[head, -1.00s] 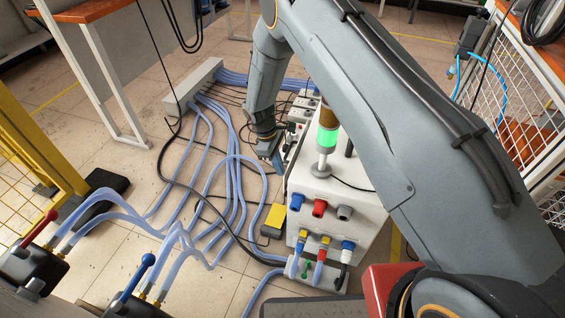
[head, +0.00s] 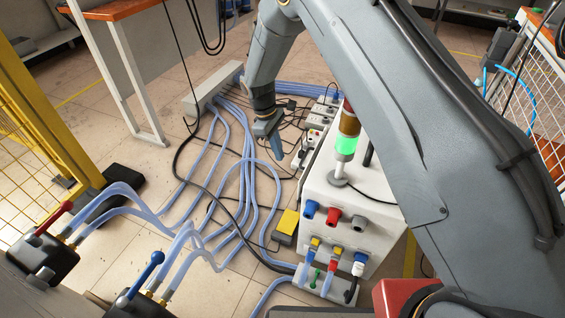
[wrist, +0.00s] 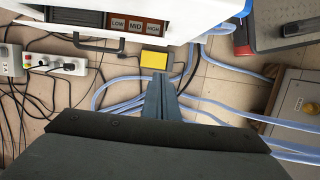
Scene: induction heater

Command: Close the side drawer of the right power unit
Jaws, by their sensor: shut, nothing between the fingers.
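The right power unit (head: 352,205) is a white box with a lit green signal lamp on top, right of centre in the head view. In the wrist view its white body (wrist: 215,18) fills the top. The side drawer (wrist: 75,15) looks pulled out there, with a dark bar handle (wrist: 98,46) and an inside row labelled LOW, MID and HIGH. My gripper (head: 278,155) points down on the left of the unit, apart from it. Its fingers (wrist: 160,80) are together and empty, below the drawer's edge in the wrist view. The drawer is hard to make out in the head view.
A yellow block (head: 287,222) lies on the floor left of the unit. Blue hoses (head: 245,180) and black cables cross the floor. Power strips (wrist: 65,66) lie near the drawer side. A yellow fence (head: 40,150) stands at left.

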